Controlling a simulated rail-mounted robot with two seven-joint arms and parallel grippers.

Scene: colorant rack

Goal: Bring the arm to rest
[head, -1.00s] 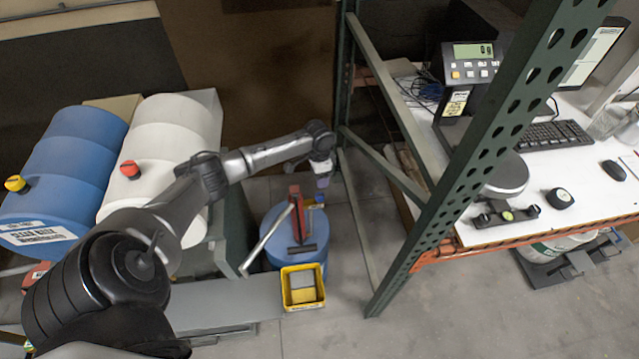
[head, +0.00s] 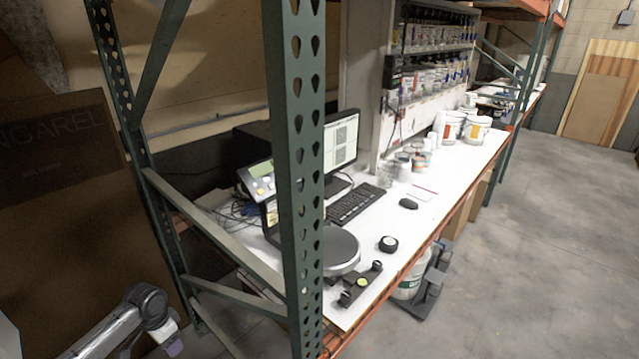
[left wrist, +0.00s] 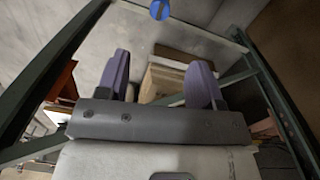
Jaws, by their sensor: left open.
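My left arm comes in at the lower left of the head view. Its gripper (head: 172,343) is at the bottom edge, left of the green rack upright, and only partly shows. In the left wrist view the two purple fingers (left wrist: 160,80) stand wide apart with nothing between them. Beyond them lie grey floor and a stack of brown boards or boxes (left wrist: 170,75). My right gripper is in neither view.
A green rack upright (head: 300,150) and its braces stand close to my left arm. Behind it a white worktop (head: 430,210) holds a scale (head: 335,250), a monitor (head: 341,145), a keyboard (head: 355,203) and paint cans. Open floor (head: 540,230) lies to the right.

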